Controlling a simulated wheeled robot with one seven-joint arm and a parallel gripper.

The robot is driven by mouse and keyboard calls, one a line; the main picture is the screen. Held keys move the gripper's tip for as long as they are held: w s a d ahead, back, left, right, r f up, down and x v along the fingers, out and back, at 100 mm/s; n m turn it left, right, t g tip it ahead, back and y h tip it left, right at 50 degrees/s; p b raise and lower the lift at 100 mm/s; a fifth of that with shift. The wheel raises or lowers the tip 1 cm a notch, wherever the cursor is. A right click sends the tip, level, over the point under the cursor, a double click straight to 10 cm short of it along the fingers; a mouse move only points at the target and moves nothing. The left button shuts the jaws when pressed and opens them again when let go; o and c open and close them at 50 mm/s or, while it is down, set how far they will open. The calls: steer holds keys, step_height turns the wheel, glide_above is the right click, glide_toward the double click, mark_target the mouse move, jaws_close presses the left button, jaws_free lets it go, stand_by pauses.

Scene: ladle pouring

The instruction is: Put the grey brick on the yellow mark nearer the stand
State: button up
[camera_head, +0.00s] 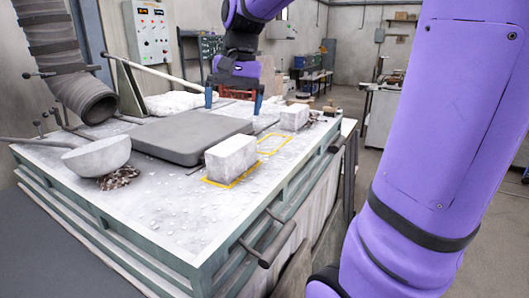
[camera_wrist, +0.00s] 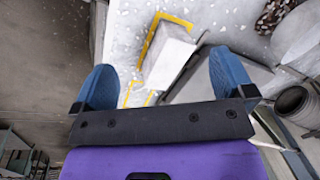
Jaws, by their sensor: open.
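A pale grey brick (camera_head: 231,158) sits over a yellow mark (camera_head: 240,181) at the near edge of the table; in the wrist view the brick (camera_wrist: 167,55) has the mark's line (camera_wrist: 150,36) along its side. A second pale grey brick (camera_head: 294,117) stands farther back, beyond an empty yellow mark (camera_head: 273,144). That empty mark shows partly in the wrist view (camera_wrist: 136,95). My gripper (camera_head: 233,101) points down above the far part of the table, open and empty, apart from both bricks. Which thing is the stand is not clear.
A dark grey slab (camera_head: 190,135) lies mid-table. A bowl-shaped ladle (camera_head: 98,155) rests at the left above brown rubble (camera_head: 119,178), its handle reaching left. A ribbed duct (camera_head: 75,80) hangs over the back left. The table's front left is mostly clear.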

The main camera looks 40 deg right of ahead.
steer(key=s+a+f+n+t, duration=0.2)
steer(key=s+a+n, duration=0.1)
steer(key=s, duration=0.5)
steer(key=s+a+f+n+t+h, duration=0.1)
steer(key=s+a+f+n, duration=0.1)
steer(key=s, duration=0.6)
steer(key=a+n, duration=0.1)
steer(key=n, duration=0.1)
steer(key=shift+s+f+n+t+h, duration=0.3)
steer(key=shift+s+t, duration=0.1)
